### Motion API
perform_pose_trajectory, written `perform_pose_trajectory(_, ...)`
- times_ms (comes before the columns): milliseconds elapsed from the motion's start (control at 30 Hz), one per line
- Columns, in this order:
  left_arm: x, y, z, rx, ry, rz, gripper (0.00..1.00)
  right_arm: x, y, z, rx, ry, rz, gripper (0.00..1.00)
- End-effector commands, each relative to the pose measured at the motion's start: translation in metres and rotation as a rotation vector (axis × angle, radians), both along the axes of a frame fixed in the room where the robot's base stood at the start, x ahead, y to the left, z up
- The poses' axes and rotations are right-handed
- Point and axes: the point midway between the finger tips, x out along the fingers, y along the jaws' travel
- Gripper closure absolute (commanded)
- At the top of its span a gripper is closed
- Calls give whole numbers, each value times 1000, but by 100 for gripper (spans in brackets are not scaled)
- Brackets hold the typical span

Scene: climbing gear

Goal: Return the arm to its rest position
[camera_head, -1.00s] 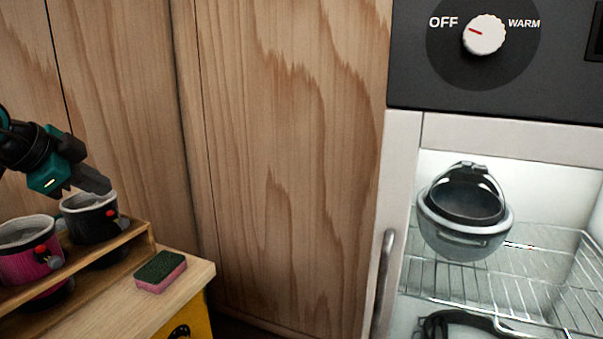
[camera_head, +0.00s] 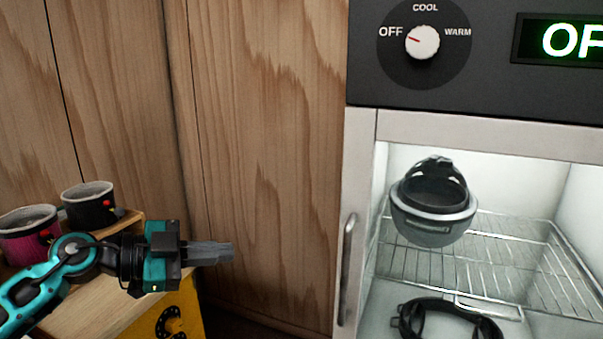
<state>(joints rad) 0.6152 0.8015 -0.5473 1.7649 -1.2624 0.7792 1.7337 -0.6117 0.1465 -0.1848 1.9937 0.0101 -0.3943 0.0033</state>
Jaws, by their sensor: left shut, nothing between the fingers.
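My left gripper (camera_head: 232,252) reaches in from the lower left, teal and black, with its grey fingers pointing right. The fingers are together and hold nothing. It hangs in front of the wooden wall and the end of the wooden bench, clear of both the pots and the cabinet. My right gripper is not in view.
A black chalk pot (camera_head: 90,205) and a magenta one (camera_head: 27,236) stand in a wooden rack at left, behind my arm. At right, a lit cabinet (camera_head: 359,150) holds a grey helmet-like item (camera_head: 433,226) on a wire shelf (camera_head: 520,262) and a dark headset-like item (camera_head: 449,306) lower down. Its dial (camera_head: 422,42) points toward OFF.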

Motion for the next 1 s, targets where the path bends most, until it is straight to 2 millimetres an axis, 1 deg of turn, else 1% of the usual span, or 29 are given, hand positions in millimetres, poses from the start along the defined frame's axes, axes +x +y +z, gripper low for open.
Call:
perform_pose_trajectory(33, -8, -14, -8, -97, -12, -4, 100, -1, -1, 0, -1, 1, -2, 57)
perform_pose_trajectory(100, -16, -26, -15, -223, -42, 25, 100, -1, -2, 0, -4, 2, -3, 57)
perform_pose_trajectory(167, -20, -30, -22, -319, -59, 80, 100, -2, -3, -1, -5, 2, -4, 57)
perform_pose_trajectory(267, -26, -27, -42, -446, -60, 217, 100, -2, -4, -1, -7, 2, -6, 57)
perform_pose_trajectory(367, -32, -16, -72, -519, -26, 399, 100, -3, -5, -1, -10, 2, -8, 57)
perform_pose_trajectory(400, -36, -10, -87, -532, -2, 478, 100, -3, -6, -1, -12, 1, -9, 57)
perform_pose_trajectory(467, -44, 1, -115, -531, 46, 599, 100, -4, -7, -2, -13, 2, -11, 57)
perform_pose_trajectory(500, -52, 8, -135, -519, 87, 679, 100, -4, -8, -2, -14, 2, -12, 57)
perform_pose_trajectory(567, -68, 18, -167, -486, 161, 791, 100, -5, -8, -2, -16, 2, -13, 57)
perform_pose_trajectory(600, -82, 24, -189, -453, 216, 861, 100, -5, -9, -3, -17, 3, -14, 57)
perform_pose_trajectory(667, -104, 31, -221, -397, 302, 948, 100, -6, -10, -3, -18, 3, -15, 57)
perform_pose_trajectory(700, -121, 35, -240, -355, 361, 996, 100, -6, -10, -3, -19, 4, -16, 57)
perform_pose_trajectory(800, -160, 40, -279, -262, 489, 1072, 100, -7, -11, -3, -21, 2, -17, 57)
perform_pose_trajectory(900, -188, 41, -301, -198, 574, 1103, 100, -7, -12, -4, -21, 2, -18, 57)
perform_pose_trajectory(1000, -203, 41, -311, -163, 619, 1114, 100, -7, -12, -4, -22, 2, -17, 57)
